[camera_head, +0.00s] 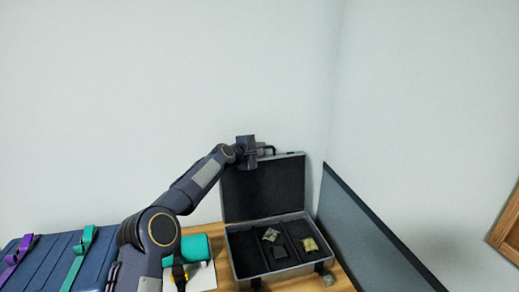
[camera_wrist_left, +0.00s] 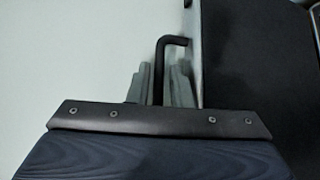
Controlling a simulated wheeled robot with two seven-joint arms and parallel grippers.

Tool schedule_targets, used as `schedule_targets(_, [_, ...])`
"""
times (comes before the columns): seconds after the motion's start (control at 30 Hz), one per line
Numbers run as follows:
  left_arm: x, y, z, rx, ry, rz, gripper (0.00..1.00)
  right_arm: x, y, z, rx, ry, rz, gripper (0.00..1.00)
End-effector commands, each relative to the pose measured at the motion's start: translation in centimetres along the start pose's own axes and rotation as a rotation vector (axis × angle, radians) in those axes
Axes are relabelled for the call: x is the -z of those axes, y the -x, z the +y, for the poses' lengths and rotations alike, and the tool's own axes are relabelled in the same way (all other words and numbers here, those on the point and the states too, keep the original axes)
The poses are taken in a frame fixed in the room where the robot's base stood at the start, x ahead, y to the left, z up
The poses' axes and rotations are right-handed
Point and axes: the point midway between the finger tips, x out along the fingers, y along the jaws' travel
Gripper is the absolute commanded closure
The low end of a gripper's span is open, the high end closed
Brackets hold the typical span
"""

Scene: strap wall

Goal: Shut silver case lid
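The silver case (camera_head: 236,272) stands on the wooden table with its lid (camera_head: 262,188) raised upright, dark inside. A black handle (camera_head: 267,149) is on the lid's top edge. My left gripper (camera_head: 256,150) is at the lid's upper left, beside that handle. In the left wrist view, the handle (camera_wrist_left: 159,72) runs between the two grey fingers of my left gripper (camera_wrist_left: 161,85), which look closed around it. The lid's edge and dark inside (camera_wrist_left: 245,60) are just to the right. My right gripper is not in view.
The case's base holds a few small items, including a yellowish one (camera_head: 309,245). A dark panel (camera_head: 365,235) stands close to its right. A teal object (camera_head: 192,247) is left of the case, with a blue strapped case (camera_head: 55,262) further left. Walls are behind and right.

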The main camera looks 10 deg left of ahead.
Motion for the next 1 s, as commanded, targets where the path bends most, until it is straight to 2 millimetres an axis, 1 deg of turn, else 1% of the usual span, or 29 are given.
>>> schedule_targets(0.03, [0.0, 0.0, 0.0, 0.000, 0.000, 0.000, 0.84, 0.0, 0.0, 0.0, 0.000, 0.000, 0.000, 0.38])
schedule_targets(0.1, [0.0, 0.0, 0.0, 0.000, 0.000, 0.000, 0.93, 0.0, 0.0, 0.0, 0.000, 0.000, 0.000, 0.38])
schedule_targets(0.17, [0.0, 0.0, 0.0, 0.000, 0.000, 0.000, 1.00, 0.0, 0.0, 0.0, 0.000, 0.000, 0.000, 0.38])
schedule_targets(0.43, [0.0, 0.0, 0.0, 0.000, 0.000, 0.000, 1.00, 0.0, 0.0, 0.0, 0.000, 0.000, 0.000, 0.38])
schedule_targets(0.53, [-0.3, 0.2, -0.2, 0.000, -0.002, -0.002, 1.00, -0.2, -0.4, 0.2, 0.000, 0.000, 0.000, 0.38])
schedule_targets(0.67, [-1.5, 1.1, -0.8, 0.000, -0.006, -0.005, 1.00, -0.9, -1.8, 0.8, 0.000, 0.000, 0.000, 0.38])
schedule_targets(0.8, [-3.4, 2.9, -1.8, 0.002, -0.005, -0.006, 1.00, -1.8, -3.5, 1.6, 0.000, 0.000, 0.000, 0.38])
schedule_targets(1.0, [-6.0, 5.3, -3.3, 0.004, -0.002, -0.004, 1.00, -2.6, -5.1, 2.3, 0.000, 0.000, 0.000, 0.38])
